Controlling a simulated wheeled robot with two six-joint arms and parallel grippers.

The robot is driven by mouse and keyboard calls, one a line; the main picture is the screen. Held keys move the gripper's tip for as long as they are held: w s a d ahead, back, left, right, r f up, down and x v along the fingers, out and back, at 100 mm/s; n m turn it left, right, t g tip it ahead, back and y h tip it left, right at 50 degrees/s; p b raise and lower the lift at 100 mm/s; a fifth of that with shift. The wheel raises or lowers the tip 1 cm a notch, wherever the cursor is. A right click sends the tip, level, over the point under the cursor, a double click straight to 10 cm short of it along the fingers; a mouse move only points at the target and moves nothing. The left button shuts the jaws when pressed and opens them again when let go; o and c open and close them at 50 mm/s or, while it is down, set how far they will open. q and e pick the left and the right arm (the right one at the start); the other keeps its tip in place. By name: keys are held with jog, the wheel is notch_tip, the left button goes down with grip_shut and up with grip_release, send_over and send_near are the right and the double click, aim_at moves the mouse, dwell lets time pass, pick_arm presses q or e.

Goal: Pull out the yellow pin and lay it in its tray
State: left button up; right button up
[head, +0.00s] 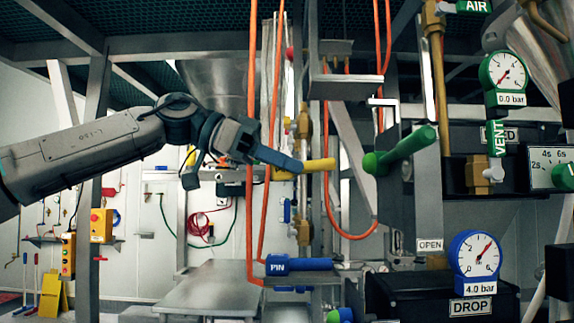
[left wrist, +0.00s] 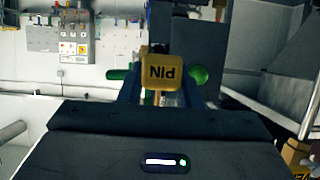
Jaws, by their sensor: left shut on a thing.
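The yellow pin (head: 319,165) sticks out sideways from the blue fingers of my left gripper (head: 291,165) in the head view. The gripper is shut on it. In the left wrist view the yellow pin's square head (left wrist: 163,72) shows between the fingers, with "PIN" upside down on it. I cannot tell whether its far end sits in a hole. A grey flat shelf (head: 205,287) lies lower down; I cannot tell whether it is the pin's tray. My right gripper is not in view.
A green handle (head: 405,150) stands just right of the pin. Orange hoses (head: 254,120) hang close by the left gripper. A blue piece labelled PIN (head: 300,264) lies below. Gauges (head: 476,254) and black boxes fill the right side.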

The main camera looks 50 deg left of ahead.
pick_arm(q)
jog(key=s+a+r+m+g+p, duration=0.1)
jog(key=s+r+p, duration=0.2)
jog(key=r+p, duration=0.35)
jog(key=s+a+r+m+g+p, duration=0.1)
jog(key=s+r+p, duration=0.2)
jog(key=r+p, duration=0.3)
notch_tip(320, 180, up, 5)
jog(key=n+y+p, duration=0.1)
jog(key=n+p, duration=0.1)
jog(key=p, duration=0.7)
send_over(325, 90)
jog(key=shift+w+a+f+t, duration=0.15)
jog(key=shift+w+a+t, duration=0.15)
jog(key=shift+t, duration=0.1)
jog(key=shift+f+b, duration=0.75)
jog(key=shift+b, duration=0.15)
jog(key=shift+f, duration=0.15)
jog(key=shift+a, duration=0.1)
jog(key=shift+f+b, duration=0.35)
jog(key=shift+b, duration=0.1)
